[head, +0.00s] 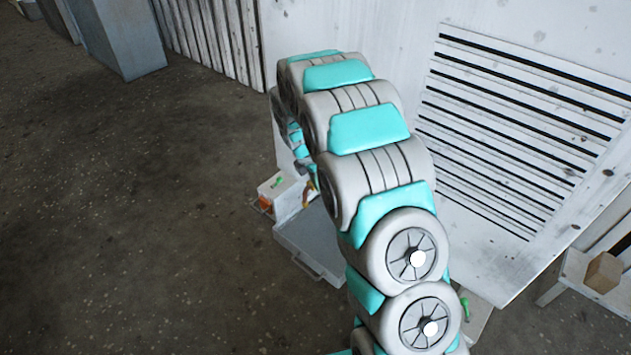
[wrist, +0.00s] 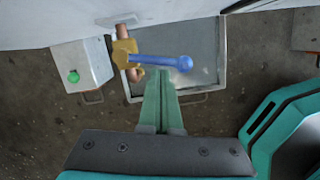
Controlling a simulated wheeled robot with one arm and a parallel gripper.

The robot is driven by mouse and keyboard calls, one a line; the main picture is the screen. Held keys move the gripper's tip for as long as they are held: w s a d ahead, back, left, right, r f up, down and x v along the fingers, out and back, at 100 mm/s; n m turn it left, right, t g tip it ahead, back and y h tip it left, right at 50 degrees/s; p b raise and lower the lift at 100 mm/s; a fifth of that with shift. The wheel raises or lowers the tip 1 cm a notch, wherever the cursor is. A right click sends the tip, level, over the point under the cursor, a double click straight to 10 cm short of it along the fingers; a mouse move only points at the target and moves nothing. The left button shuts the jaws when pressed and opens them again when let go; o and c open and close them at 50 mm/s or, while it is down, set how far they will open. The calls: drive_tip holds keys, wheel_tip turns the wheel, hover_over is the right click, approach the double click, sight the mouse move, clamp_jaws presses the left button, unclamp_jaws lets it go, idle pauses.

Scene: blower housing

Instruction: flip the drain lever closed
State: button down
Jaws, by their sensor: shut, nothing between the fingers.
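The drain lever (wrist: 160,61) is a blue bar with a round knob at its right end. It reaches sideways from a brass valve (wrist: 124,48) with copper pipe stubs, in the upper middle of the wrist view. My gripper (wrist: 161,82) is shut and empty, its green fingers pointing up at the lever from just below it in the picture. I cannot tell whether the fingertips touch the lever. In the head view my arm hides the lever and most of my gripper.
A grey tray (wrist: 223,55) lies on the floor beneath the valve. A white box (wrist: 68,58) with a green button stands left of it. The white housing wall with a slatted vent (head: 520,125) rises behind my arm. A brown block (head: 603,272) sits at far right. Floor at left is clear.

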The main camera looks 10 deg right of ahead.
drive_tip(key=n+p, duration=0.1)
drive_tip(key=p, duration=0.2)
drive_tip(key=d+n+p, duration=0.1)
drive_tip(key=n+p, duration=0.1)
drive_tip(key=p, duration=0.1)
drive_tip(key=shift+d+r+t, duration=0.1)
drive_tip(key=shift+d+t, duration=0.2)
